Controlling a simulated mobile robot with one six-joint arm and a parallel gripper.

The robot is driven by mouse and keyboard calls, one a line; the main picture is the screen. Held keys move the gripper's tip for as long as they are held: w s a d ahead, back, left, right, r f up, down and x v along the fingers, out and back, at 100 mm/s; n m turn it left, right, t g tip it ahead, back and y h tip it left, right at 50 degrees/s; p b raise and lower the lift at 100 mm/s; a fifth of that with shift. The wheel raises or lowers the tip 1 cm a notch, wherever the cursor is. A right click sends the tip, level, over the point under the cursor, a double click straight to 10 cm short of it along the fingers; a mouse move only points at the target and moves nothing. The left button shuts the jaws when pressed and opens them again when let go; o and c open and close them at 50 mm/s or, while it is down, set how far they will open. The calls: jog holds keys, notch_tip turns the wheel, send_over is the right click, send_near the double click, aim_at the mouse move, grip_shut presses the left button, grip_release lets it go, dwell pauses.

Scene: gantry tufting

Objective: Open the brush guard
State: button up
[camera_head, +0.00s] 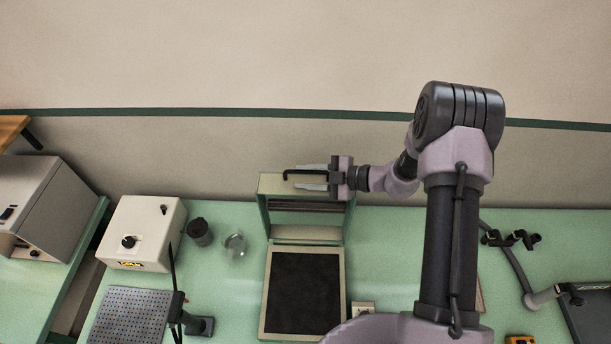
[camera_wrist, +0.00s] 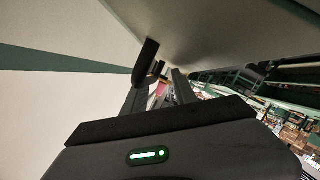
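A gantry frame (camera_head: 262,215) with a beige top and green sides stands at the back of the bench. A thin black bar-shaped handle (camera_head: 300,172) runs along its top; I take this to be the brush guard's handle. My gripper (camera_head: 308,177) reaches in from the right at the top of the frame. Its two grey fingers are apart, one above and one below the handle in the picture. I cannot tell if they touch it. In the wrist view the fingers (camera_wrist: 162,82) stand apart, with a dark piece near their tips. The guard's edges are unclear.
A framed black pad (camera_head: 305,290) lies in front of the gantry frame. To the left are a beige control box (camera_head: 143,233), a dark cup (camera_head: 200,232), a clear glass (camera_head: 235,244) and a perforated plate (camera_head: 130,315).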

jog(key=b+v, duration=0.2)
jog(key=v, duration=1.5)
jog(key=shift+d+b, duration=0.25)
jog(key=shift+b, duration=0.15)
jog(key=shift+c, duration=0.4)
